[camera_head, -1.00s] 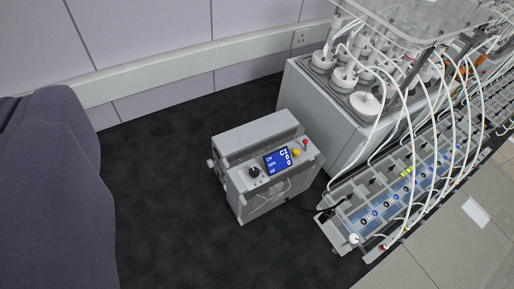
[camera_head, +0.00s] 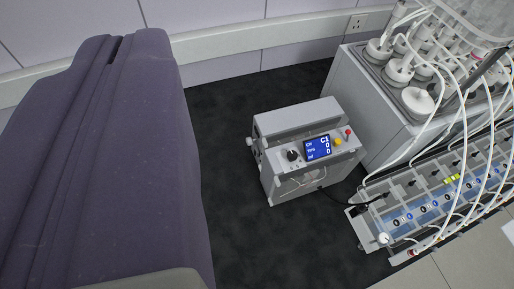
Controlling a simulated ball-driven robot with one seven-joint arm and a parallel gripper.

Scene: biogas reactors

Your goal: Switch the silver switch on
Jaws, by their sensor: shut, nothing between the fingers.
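A grey control box (camera_head: 292,118) stands on the dark floor near the middle of the view. Its sloped panel has a black knob (camera_head: 293,155), a lit blue screen (camera_head: 317,147) with white characters, a yellow button (camera_head: 337,142) and a small red-tipped part (camera_head: 348,132). Small light fittings near the knob are too small to make out, so I cannot single out the silver switch or tell its position. My gripper is not in view.
A large purple, soft-looking form (camera_head: 100,170) fills the left side. A grey cabinet (camera_head: 375,105) with white-capped vessels stands at the right. A long tube-covered unit (camera_head: 430,205) lies in front of it. Dark floor (camera_head: 270,240) is free before the box.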

